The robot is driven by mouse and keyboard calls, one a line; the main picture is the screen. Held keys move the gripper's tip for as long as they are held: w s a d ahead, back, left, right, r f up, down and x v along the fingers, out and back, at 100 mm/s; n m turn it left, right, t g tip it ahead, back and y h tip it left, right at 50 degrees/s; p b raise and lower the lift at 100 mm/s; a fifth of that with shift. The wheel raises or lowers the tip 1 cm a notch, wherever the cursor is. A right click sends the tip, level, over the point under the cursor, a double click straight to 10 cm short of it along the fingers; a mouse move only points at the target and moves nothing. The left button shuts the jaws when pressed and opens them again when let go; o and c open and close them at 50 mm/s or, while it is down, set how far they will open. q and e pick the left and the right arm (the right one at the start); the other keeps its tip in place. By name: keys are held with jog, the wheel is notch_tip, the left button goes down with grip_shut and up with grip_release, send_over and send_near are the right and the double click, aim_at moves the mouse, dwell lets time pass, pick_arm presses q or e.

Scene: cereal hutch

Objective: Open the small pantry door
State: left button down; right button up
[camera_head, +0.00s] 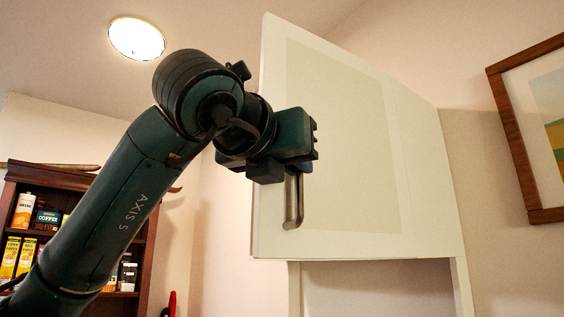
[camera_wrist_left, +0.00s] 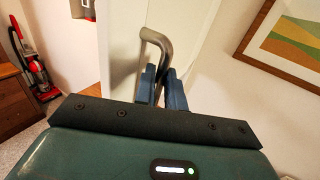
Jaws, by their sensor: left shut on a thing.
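The small pantry door (camera_head: 350,150) is a white panel high in the head view. Its lower left corner juts out past the white frame below it, but I cannot tell how far the door stands open. Its metal bar handle (camera_head: 293,208) is near the left edge. My left gripper (camera_head: 292,173) is shut on the upper part of this handle. In the left wrist view the two blue fingers (camera_wrist_left: 164,88) close around the handle (camera_wrist_left: 157,42), with the white door behind. My right gripper is in neither view.
A dark wooden shelf (camera_head: 10,205) with cartons and jars stands at the left. A framed picture (camera_head: 520,150) hangs on the right wall. A red vacuum cleaner (camera_wrist_left: 37,72) stands on the floor at the left of the wrist view. A recess (camera_head: 375,288) lies below the door.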

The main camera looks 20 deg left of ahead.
pick_arm(q)
jog(key=shift+d+r, duration=0.15)
jog(key=c, duration=1.8)
grip_release()
jog(key=shift+w+d, duration=0.2)
jog(key=shift+w, duration=0.05)
jog(key=shift+o, duration=0.8)
jog(key=shift+w+d, duration=0.2)
jog(key=shift+d, duration=0.05)
jog(key=shift+o, duration=0.8)
jog(key=shift+s+a, duration=0.2)
jog(key=shift+a, duration=0.05)
jog(key=s+a+b, duration=0.2)
jog(key=s, duration=1.1)
jog(key=shift+b, duration=0.4)
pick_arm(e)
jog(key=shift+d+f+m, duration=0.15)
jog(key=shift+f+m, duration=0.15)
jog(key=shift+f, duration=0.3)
